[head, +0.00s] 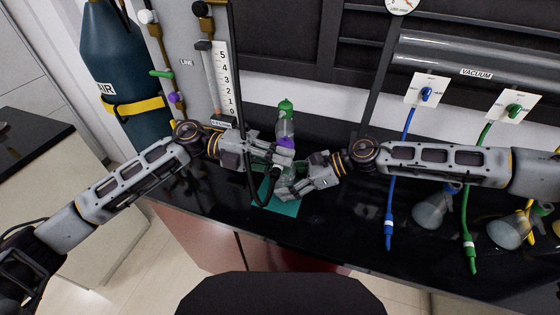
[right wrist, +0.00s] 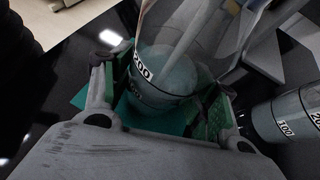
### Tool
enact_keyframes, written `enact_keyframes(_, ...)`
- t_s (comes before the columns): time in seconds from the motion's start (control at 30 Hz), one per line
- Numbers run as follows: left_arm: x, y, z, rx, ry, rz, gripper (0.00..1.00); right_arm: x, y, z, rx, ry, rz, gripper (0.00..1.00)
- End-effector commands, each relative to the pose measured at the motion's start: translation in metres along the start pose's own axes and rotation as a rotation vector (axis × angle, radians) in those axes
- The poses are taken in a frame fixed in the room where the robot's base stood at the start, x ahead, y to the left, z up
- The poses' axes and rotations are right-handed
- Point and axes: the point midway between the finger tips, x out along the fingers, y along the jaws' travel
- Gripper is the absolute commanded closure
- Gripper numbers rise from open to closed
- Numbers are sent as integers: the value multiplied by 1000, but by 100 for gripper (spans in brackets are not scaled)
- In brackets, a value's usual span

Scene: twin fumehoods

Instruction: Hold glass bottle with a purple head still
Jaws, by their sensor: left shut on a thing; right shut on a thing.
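The glass bottle with a purple head (head: 286,143) stands upright over a teal mat (head: 290,208) on the black bench, mostly covered by my grippers in the head view. In the right wrist view its rounded glass body (right wrist: 168,72) with a "200" label sits between the green-padded fingers of my right gripper (right wrist: 158,92). My right gripper (head: 292,186) is shut on the bottle's lower body. My left gripper (head: 277,155) is higher, shut at the bottle's top just by the purple head; its exact contact is hidden.
A green-topped bottle (head: 285,112) stands just behind. Another labelled glass vessel (right wrist: 285,118) is at the right in the wrist view. Flasks (head: 432,208) and blue and green hoses (head: 403,150) occupy the bench's right. A flowmeter panel (head: 222,75) and a gas cylinder (head: 112,50) stand at left.

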Motion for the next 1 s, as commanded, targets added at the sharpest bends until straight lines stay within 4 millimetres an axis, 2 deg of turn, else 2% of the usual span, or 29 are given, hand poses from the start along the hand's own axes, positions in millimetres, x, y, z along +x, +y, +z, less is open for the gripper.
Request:
enact_keyframes(0.03,-1,1,3,0,-8,1,98,2,5,0,-4,0,12,54)
enact_keyframes(1.0,-2,2,9,-2,-11,3,98,2,6,2,-6,-1,15,52)
